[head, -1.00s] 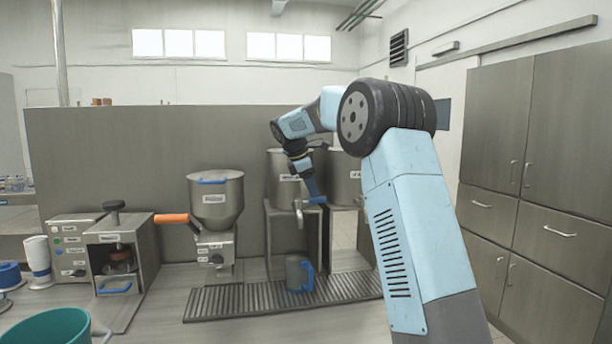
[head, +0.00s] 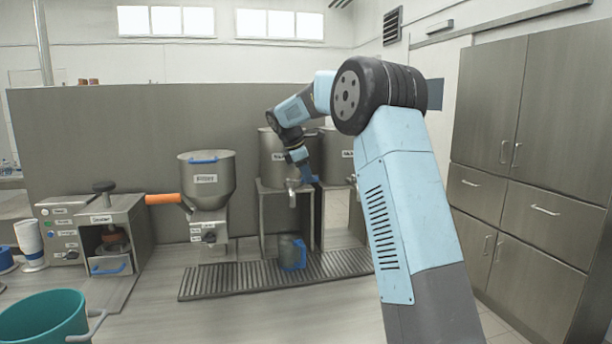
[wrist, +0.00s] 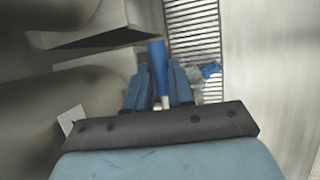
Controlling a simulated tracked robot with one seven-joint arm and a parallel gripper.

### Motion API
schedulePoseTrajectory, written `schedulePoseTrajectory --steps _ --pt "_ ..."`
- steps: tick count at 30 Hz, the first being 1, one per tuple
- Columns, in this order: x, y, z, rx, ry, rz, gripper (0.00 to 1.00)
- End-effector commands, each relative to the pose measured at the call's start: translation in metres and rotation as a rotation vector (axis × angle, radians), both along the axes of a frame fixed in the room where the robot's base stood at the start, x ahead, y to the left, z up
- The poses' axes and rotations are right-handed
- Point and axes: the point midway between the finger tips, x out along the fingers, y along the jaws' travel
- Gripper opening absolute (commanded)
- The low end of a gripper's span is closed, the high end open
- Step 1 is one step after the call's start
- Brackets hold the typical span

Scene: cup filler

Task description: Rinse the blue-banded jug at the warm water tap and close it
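A grey jug (head: 287,252) with a blue handle stands upright on the slatted drain grate, below the metal tap (head: 292,190) of the left steel boiler (head: 270,160). Its band cannot be made out. It also shows in the wrist view (wrist: 195,77), partly hidden by a finger. My gripper (head: 307,177) is at this tap's blue lever. In the wrist view the lever (wrist: 157,62) stands between my blue fingers (wrist: 158,82) and fills the gap, so they look shut on it. Any water flow is too small to tell.
A second boiler (head: 340,158) stands to the right, close to my arm. A steel hopper (head: 207,178) with an orange handle and a press (head: 112,235) stand left. A teal bucket (head: 42,318) is at front left. The drain grate (head: 225,283) is bare left of the jug.

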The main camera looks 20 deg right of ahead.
Motion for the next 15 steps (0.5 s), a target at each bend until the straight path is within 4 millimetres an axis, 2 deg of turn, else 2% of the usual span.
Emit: schedulePoseTrajectory --steps 1,6,15 --pt "0.0 0.0 0.0001 0.0 0.0 0.0 0.17" --pt "0.0001 0.0 0.0002 0.0 -0.001 0.0 0.01" --pt "-0.0003 0.0004 0.0004 0.0 -0.001 -0.011 0.0"
